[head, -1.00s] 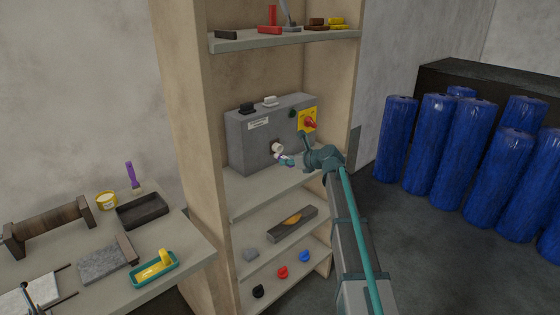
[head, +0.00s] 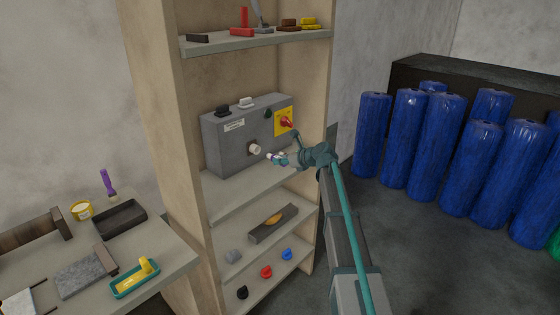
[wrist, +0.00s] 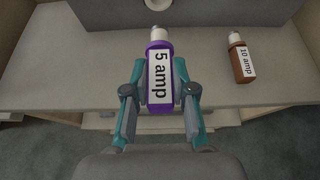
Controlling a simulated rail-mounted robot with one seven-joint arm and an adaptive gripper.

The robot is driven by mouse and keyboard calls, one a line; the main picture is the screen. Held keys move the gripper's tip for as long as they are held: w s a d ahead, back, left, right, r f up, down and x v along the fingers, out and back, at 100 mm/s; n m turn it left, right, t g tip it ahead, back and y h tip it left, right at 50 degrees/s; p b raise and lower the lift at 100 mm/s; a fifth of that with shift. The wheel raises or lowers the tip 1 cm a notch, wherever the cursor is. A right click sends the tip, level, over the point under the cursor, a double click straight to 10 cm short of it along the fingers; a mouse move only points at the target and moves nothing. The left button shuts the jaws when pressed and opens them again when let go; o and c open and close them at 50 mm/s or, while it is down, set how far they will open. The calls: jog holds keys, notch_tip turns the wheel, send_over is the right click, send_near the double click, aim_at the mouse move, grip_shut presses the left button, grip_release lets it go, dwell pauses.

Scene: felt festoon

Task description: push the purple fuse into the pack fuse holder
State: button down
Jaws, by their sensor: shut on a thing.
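My gripper (wrist: 160,95) is shut on the purple fuse (wrist: 158,105), labelled "5 amp", and its pale tip points toward the grey box. In the head view the fuse (head: 274,156) is small and partly hidden by my gripper (head: 283,159). The pack fuse holder is probably the round cream socket (head: 255,149) on the front of the grey box (head: 225,150); it also shows at the top edge of the wrist view (wrist: 157,4). A gap shows between fuse tip and socket. The socket's inside is not visible.
A brown fuse (wrist: 240,58), labelled "10 amp", lies on the shelf (wrist: 60,75) to the right of my gripper. A red switch on a yellow plate (head: 285,122) is on the box's right side. Shelf boards lie above and below. Blue cylinders (head: 440,130) stand at right.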

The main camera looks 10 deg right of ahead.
aim_at(274, 155)
jog(key=shift+w, duration=0.1)
jog(key=shift+w+a+p, duration=0.45)
jog(key=shift+w+a, duration=0.25)
jog(key=shift+w, duration=0.25)
jog(key=shift+w+a+p, duration=0.4)
jog(key=shift+w+a, duration=0.3)
jog(key=shift+w, duration=0.2)
jog(key=shift+p, duration=1)
dwell(0.4)
jog(key=shift+w+a, duration=0.2)
dwell(0.4)
jog(key=shift+w+a+p, duration=0.3)
jog(key=shift+w+a, duration=0.1)
jog(key=shift+w, duration=0.15)
jog(key=shift+w+a+p, duration=0.3)
jog(key=shift+w+a, duration=0.3)
jog(key=shift+w, duration=0.2)
jog(key=c, duration=0.9)
grip_release()
